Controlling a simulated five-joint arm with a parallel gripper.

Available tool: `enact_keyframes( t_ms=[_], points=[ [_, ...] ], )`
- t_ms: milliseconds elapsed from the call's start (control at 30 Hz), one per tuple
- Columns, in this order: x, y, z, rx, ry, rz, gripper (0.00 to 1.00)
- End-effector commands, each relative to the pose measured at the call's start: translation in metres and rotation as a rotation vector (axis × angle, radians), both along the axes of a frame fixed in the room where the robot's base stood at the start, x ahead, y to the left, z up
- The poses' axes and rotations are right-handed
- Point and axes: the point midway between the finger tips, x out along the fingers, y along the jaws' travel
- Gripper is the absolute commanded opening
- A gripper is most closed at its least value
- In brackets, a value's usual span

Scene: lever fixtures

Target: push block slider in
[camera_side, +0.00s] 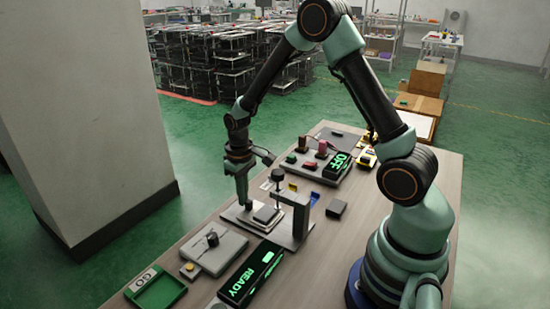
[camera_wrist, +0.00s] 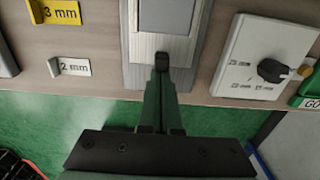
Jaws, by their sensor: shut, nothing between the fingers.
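The block slider is a grey square block (camera_side: 264,214) on a light metal plate (camera_side: 238,222), beside a dark upright frame with a black-knobbed screw. In the wrist view, the grey block (camera_wrist: 165,15) shows at the top edge, with brushed metal (camera_wrist: 160,48) on its near side. My gripper (camera_side: 246,204) points down at the plate's left end, just left of the block. In the wrist view, my gripper's fingertips (camera_wrist: 162,60) are together, empty, and overlap the near edge of the brushed metal. I cannot tell whether they touch it.
A dial plate (camera_side: 214,248) stands at the front left of the slider; it also shows in the wrist view (camera_wrist: 268,62). Yellow 3 mm (camera_wrist: 60,12) and white 2 mm (camera_wrist: 74,67) labels lie left.

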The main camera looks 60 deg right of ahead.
Motion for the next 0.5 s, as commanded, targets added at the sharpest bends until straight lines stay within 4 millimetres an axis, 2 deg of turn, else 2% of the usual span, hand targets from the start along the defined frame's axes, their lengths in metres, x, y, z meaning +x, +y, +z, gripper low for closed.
enact_keyframes(
  t_ms=[500],
  points=[
    [-0.019, 0.0, 0.0, 0.0, 0.001, -0.001, 0.0]
  ],
)
